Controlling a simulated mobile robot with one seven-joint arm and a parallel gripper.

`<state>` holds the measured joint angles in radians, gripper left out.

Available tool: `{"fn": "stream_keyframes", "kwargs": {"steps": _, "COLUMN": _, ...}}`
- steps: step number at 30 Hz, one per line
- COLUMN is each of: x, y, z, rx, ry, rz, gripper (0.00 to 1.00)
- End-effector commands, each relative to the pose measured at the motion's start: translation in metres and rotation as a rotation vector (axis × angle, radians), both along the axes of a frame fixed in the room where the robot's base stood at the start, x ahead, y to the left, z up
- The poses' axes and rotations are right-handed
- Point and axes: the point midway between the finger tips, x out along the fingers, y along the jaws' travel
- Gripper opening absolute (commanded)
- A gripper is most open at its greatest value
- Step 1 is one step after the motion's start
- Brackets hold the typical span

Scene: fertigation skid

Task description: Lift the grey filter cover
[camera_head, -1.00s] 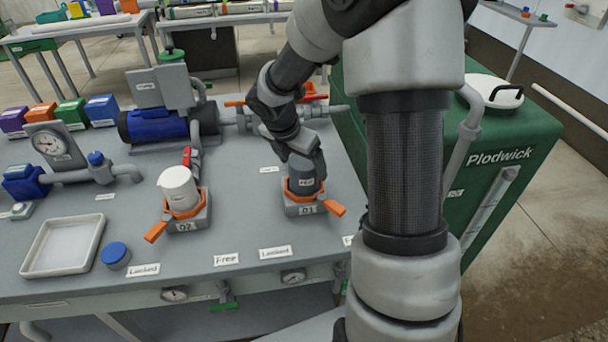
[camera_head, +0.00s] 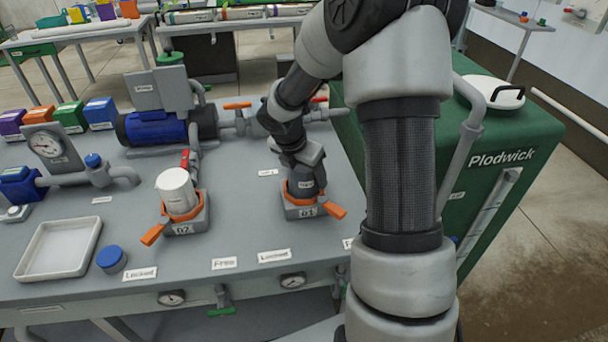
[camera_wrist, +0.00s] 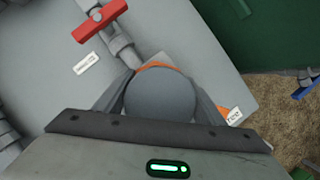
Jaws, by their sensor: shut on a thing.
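The grey filter cover (camera_head: 304,184) stands upright at the filter base marked 01 (camera_head: 305,210), on the right part of the skid table. An orange collar rings its foot, with an orange lever (camera_head: 331,211) pointing to the lower right. My gripper (camera_head: 303,166) comes down from above and is shut on the cover. In the wrist view, the cover's round grey top (camera_wrist: 160,97) sits between the two fingers. Whether the cover has risen off its base is hard to tell. A white filter cover (camera_head: 176,188) stands at the base marked 02 on the left.
A blue motor pump (camera_head: 160,127) and pipes lie behind. A white tray (camera_head: 60,248) and a blue cap (camera_head: 111,259) are at the front left. The green Plodwick tank (camera_head: 490,165) stands close on the right. Labels line the table's front edge.

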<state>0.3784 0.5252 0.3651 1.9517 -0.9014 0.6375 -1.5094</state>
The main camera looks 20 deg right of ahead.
Motion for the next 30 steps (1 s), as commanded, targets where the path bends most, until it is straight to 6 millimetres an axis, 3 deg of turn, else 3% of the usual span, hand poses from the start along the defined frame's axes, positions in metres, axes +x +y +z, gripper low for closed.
{"fn": "stream_keyframes", "kwargs": {"steps": 5, "x": 0.001, "y": 0.0, "z": 0.006, "rx": 0.0, "ry": -0.002, "rz": -0.001, "gripper": 0.37}}
{"fn": "stream_keyframes", "kwargs": {"steps": 15, "x": 0.001, "y": 0.0, "z": 0.071, "rx": -0.001, "ry": -0.004, "rz": -0.002, "gripper": 0.37}}
{"fn": "stream_keyframes", "kwargs": {"steps": 21, "x": 0.0, "y": 0.0, "z": 0.098, "rx": 0.0, "ry": -0.002, "rz": -0.001, "gripper": 0.37}}
{"fn": "stream_keyframes", "kwargs": {"steps": 30, "x": 0.0, "y": 0.0, "z": 0.116, "rx": 0.0, "ry": 0.0, "rz": 0.0, "gripper": 0.37}}
